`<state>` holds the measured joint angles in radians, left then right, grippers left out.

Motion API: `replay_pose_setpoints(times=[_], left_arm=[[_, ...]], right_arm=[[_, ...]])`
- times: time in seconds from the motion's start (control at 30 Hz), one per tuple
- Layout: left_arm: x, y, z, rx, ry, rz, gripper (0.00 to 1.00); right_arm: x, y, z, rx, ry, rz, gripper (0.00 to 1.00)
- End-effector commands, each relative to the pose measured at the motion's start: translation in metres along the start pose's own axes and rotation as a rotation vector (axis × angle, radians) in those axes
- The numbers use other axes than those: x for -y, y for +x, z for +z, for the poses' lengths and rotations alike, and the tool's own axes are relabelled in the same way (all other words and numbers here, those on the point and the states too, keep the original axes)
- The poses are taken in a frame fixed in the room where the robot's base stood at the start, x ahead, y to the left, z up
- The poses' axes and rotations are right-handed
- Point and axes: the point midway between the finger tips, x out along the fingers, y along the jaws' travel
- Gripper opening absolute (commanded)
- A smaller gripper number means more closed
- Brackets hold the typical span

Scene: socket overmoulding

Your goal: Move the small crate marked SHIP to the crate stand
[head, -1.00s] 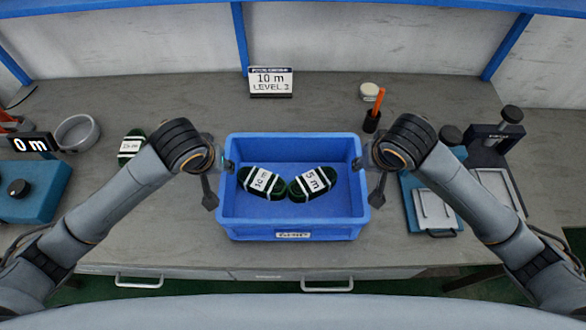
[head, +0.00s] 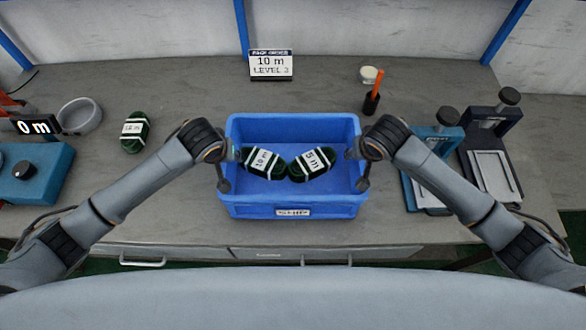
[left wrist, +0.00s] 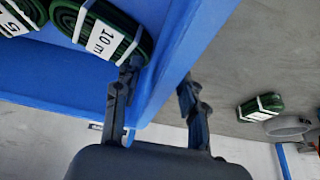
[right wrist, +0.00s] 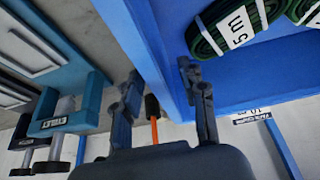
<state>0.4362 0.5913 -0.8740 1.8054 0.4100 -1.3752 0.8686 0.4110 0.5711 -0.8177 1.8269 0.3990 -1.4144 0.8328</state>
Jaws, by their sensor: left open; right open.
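The small blue crate marked SHIP (head: 292,212) sits on the bench in front of me. It holds two dark green hose-like coils, one labelled 10 m (head: 262,164) and one labelled 5 m (head: 311,164). My left gripper (head: 224,182) is open at the crate's left wall; in the left wrist view its fingers (left wrist: 158,95) stand either side of that wall. My right gripper (head: 363,182) is open at the right wall; its fingers (right wrist: 162,98) straddle that wall in the right wrist view. I cannot tell whether the fingers touch it. No crate stand is identifiable.
Another green coil (head: 135,131), a grey bowl (head: 80,116) and a teal device (head: 36,175) reading 0 m are on the left.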

Motion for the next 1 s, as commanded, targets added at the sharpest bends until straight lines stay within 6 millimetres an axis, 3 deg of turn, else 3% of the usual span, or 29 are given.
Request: replay_pose_setpoints(times=[0.23,0.63,0.83,1.0], left_arm=[[0.000,0.030,-0.001,0.000,-0.001,0.000,0.41],[0.000,0.036,-0.001,-0.001,0.000,0.001,0.41],[0.000,0.036,0.000,-0.001,0.000,0.001,0.03],[0.000,0.036,0.000,-0.001,0.000,0.001,0.00]], right_arm=[[0.000,0.030,0.000,0.000,0.001,0.000,0.41],[0.000,0.036,0.000,-0.002,0.000,0.000,0.41],[0.000,0.036,0.000,-0.001,0.000,0.000,0.03],[0.000,0.036,0.000,-0.001,0.000,0.000,0.00]])
